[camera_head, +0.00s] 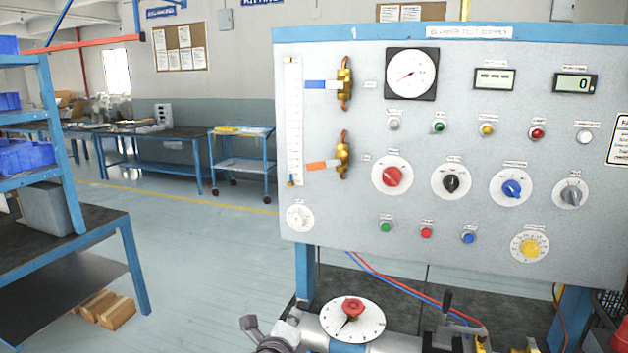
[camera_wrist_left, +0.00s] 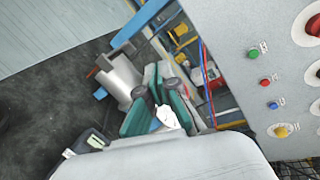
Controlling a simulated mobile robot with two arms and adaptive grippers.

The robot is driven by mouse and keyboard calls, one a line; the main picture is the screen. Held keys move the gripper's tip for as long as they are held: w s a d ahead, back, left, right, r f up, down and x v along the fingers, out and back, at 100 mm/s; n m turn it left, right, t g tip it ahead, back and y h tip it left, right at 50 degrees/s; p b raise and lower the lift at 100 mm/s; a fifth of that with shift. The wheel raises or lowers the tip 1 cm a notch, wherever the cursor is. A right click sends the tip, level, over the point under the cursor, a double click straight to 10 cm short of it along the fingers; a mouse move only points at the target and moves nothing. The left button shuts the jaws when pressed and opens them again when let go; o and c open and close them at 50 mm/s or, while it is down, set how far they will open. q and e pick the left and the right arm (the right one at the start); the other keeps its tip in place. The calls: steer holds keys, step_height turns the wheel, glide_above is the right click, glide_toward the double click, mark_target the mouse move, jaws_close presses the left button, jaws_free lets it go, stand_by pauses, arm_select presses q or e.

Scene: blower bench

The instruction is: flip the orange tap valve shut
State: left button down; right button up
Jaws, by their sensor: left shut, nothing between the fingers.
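The orange tap valve (camera_head: 341,157) is the lower of two brass valves on the left part of the grey panel in the head view. Its flat orange lever (camera_head: 318,165) points left, roughly level and crosswise to the upright copper pipe stubs. My left gripper (camera_head: 262,328) seems to be low at the bottom of the head view, below the panel. It is shut and empty, well apart from the valve. The valve is not visible in the left wrist view. I cannot make out my right gripper.
A similar valve with a blue lever (camera_head: 322,85) sits above the orange one. A clear scale tube (camera_head: 292,120) stands just left of both levers. Knobs, lamps and buttons cover the panel (camera_head: 470,235). A red knob on a white dial (camera_head: 352,312) sits low in front.

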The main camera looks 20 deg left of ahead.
mark_target(316, 166)
arm_select(q)
steer(key=w+r+m+t, duration=0.35)
steer(key=r+m, duration=0.25)
steer(key=r, duration=0.3)
steer(key=w+r+m+t, duration=0.2)
steer(key=w+r+m, duration=0.3)
steer(key=r, duration=0.4)
steer(key=w+r+p, duration=0.4)
steer(key=w+r, duration=0.2)
steer(key=w, duration=0.3)
steer(key=shift+a+r+h+p, duration=0.15)
steer(key=shift+a+h+p, duration=0.15)
steer(key=shift+h+p, duration=0.1)
steer(key=shift+w, duration=0.1)
